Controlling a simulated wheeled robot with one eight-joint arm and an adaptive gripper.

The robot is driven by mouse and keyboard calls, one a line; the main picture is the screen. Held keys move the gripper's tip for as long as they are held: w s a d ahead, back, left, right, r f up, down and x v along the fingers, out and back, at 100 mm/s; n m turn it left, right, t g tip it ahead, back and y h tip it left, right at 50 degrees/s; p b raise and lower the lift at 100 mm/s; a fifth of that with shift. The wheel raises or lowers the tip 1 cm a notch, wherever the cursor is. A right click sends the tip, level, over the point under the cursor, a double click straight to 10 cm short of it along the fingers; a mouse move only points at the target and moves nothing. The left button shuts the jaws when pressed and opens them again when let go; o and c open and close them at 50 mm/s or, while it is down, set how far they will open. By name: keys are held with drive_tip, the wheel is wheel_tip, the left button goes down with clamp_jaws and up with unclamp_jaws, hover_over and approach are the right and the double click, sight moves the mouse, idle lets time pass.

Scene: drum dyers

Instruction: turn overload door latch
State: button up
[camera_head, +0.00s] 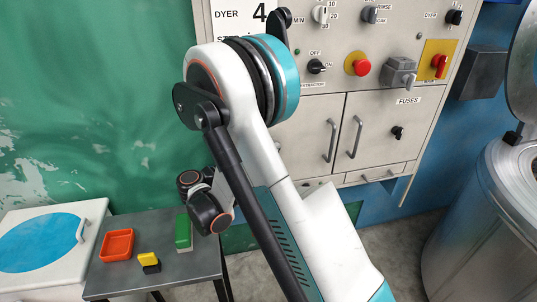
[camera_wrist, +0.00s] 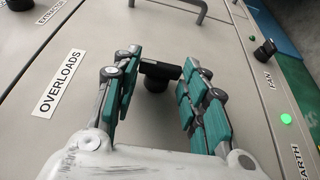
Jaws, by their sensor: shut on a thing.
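The crossbar lies about level across the picture between the fingertips. The overload door (camera_wrist: 90,25) is grey and looks closed. In the head view, my arm hides the gripper and the latch; part of a left cabinet door (camera_head: 308,128) shows beside the arm.
The FUSES door (camera_head: 380,135) with its own black latch (camera_head: 397,132) stands to the right. Switches and a red button (camera_head: 362,67) sit above. A metal drum (camera_head: 490,230) stands at right. A small table (camera_head: 165,250) holds a red tray (camera_head: 117,245).

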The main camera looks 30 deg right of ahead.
idle(0.4)
drive_tip(key=o, duration=1.1)
drive_tip(key=shift+c, duration=0.2)
drive_tip(key=s+a, duration=0.1)
drive_tip(key=a, duration=1.1)
drive_tip(key=shift+s+f, duration=0.15)
